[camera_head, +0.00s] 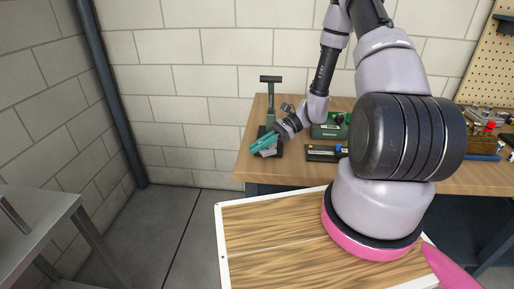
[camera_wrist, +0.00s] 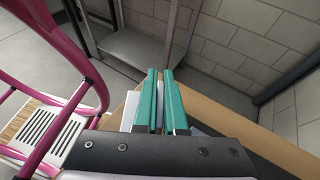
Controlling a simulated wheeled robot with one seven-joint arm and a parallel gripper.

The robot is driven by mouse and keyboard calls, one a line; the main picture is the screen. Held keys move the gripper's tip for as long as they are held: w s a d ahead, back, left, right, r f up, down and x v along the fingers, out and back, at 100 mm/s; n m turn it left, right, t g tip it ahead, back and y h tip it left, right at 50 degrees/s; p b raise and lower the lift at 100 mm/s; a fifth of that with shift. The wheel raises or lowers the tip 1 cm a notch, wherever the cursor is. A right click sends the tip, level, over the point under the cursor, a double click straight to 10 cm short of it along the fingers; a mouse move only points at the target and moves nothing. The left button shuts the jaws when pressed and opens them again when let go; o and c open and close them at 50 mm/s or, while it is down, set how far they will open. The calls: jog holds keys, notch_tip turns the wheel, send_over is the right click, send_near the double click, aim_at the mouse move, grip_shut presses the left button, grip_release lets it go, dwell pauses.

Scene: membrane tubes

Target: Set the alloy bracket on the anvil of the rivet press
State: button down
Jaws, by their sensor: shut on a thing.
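My gripper (camera_head: 257,146) has teal fingers and is at the left end of the workbench, in front of the rivet press (camera_head: 270,97). The press is a green column with a dark head and a dark base. A pale grey piece, which looks like the alloy bracket (camera_head: 268,152), shows just under the fingers at the press base. In the wrist view my gripper (camera_wrist: 160,72) is closed to a narrow gap, and the pale bracket (camera_wrist: 129,112) shows beside the left finger. The anvil is hidden behind the fingers, so I cannot tell whether the bracket touches it.
The wooden workbench (camera_head: 262,178) holds a green box (camera_head: 327,131) and a dark tray (camera_head: 322,154) right of the press. Red and metal items (camera_head: 484,125) stand at the far right. A metal table (camera_head: 38,205) is at the left, with open floor between.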

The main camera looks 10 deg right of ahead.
jog(key=shift+w+d+f, duration=0.2)
jog(key=shift+w+f, duration=0.1)
jog(key=shift+w, duration=0.35)
jog(key=shift+w+d+f, duration=0.1)
jog(key=shift+w+d, duration=0.25)
jog(key=shift+w, duration=0.75)
jog(key=shift+w+d+f, duration=0.1)
jog(key=shift+w+d, duration=0.3)
jog(key=shift+w, duration=0.75)
jog(key=shift+w+d, duration=0.35)
jog(key=shift+w, duration=0.75)
jog(key=c, duration=0.9)
grip_release()
jog(key=v, duration=1)
jog(key=shift+w+d+r, duration=0.1)
jog(key=shift+d+r, duration=0.1)
jog(key=shift+d, duration=0.15)
